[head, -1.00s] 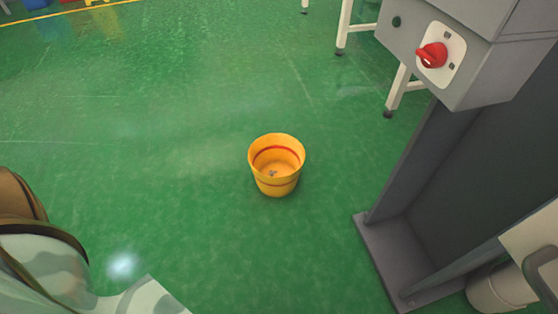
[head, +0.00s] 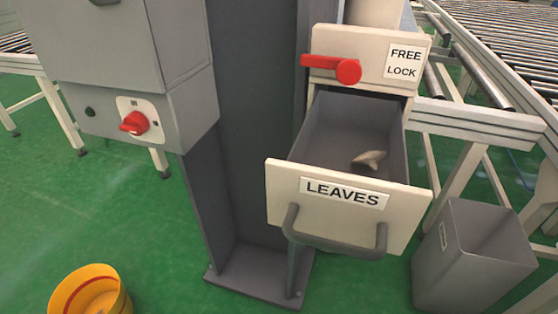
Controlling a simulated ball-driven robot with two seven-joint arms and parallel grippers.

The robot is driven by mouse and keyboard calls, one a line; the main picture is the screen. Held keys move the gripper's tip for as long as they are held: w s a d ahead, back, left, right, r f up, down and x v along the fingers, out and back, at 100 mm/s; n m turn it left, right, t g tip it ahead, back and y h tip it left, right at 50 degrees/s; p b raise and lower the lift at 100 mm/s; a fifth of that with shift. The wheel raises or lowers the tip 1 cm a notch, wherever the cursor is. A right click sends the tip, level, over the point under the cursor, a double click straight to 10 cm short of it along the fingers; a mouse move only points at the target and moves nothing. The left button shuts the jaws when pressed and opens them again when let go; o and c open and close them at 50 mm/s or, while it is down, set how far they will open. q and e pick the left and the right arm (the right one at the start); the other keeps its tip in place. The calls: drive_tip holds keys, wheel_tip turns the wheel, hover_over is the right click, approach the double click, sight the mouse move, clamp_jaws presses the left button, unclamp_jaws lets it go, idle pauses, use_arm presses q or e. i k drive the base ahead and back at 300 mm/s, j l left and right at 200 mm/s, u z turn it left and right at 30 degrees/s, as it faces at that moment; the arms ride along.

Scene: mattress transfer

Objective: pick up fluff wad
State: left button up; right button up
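A small pale beige lump (head: 369,159) lies on the floor of an open drawer (head: 277,190) in the head view, toward its right side. I cannot tell for sure that it is the fluff wad. The drawer is grey inside, with a cream front labelled LEAVES and a grey handle. A yellow bucket (head: 62,300) with a red band stands on the green floor at bottom left, cut off by the picture's edge, so its bottom is mostly hidden. Neither of my grippers is in view.
A red lever (head: 347,71) sits above the drawer beside a FREE LOCK label. A grey bin (head: 470,255) stands right of the drawer. A grey control box with a red switch (head: 134,122) is at upper left. Roller conveyors (head: 485,50) stand behind. Green floor is free at left.

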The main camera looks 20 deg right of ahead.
sight(371, 158)
drive_tip(key=l+u, duration=0.35)
drive_tip(key=l, duration=0.45)
drive_tip(key=k+l+u, duration=0.15)
drive_tip(key=l+u, duration=0.2)
drive_tip(key=l, duration=0.4)
